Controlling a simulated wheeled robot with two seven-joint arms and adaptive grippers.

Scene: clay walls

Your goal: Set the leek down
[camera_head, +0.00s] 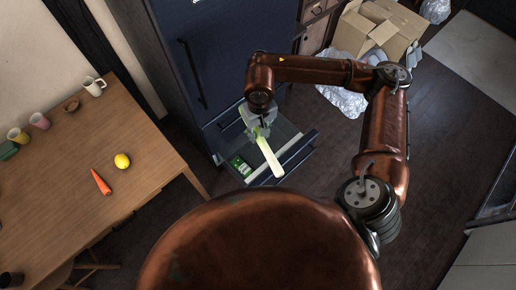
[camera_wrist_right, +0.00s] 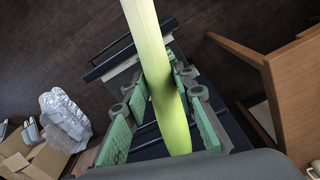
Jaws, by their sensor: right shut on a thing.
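The leek (camera_head: 270,159) is long, pale green and white. My right gripper (camera_head: 260,130) is shut on it, and it hangs out from the jaws above the open lower drawer (camera_head: 307,143) of the dark blue fridge. In the right wrist view the leek (camera_wrist_right: 154,66) runs between the green-padded fingers of my right gripper (camera_wrist_right: 158,88). I cannot tell whether the leek touches the drawer. My left gripper is not in view.
A green-and-white item (camera_head: 239,165) lies in the drawer's left part. The wooden table (camera_head: 60,225) at left holds a carrot (camera_head: 101,183), a lemon (camera_head: 122,161) and several cups, with bare room between. An open cardboard box (camera_head: 385,30) and crumpled plastic (camera_head: 343,98) are at upper right.

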